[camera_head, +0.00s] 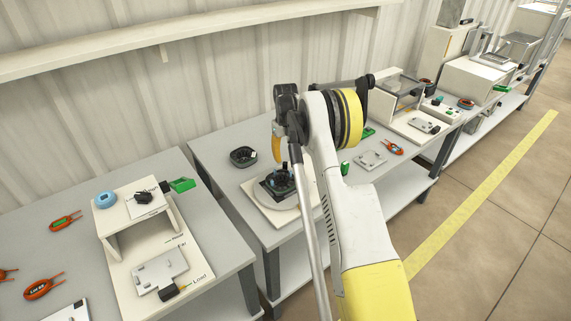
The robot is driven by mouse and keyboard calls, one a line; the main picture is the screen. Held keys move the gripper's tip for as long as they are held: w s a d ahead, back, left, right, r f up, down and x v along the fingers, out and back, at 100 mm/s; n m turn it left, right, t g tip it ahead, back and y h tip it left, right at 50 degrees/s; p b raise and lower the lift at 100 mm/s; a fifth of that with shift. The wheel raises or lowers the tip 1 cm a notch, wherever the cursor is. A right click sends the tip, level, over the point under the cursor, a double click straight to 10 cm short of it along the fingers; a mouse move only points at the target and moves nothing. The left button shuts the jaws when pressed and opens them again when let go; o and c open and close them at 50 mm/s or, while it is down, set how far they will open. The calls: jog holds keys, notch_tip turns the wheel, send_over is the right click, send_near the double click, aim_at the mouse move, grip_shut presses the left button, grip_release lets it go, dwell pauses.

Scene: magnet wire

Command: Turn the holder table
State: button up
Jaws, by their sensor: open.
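The holder table (285,214) appears as a grey round plate on a pale square base on the middle bench. A black holder (277,188) with small upright parts stands on top of it. My arm comes in from the lower right and covers the right side of the table. My gripper (281,164) hangs from the dark wrist right above the holder, mostly hidden by the arm. It is open. I cannot tell whether its fingers touch the holder.
A white stand (130,225) with a blue ring (106,200) and a green connector (182,185) is on the left bench. A grey plate (370,160) lies to the right. A gap separates the two benches.

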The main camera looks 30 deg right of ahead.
notch_tip(320, 180, up, 7)
jog(key=shift+r, duration=0.2)
dwell(0.5)
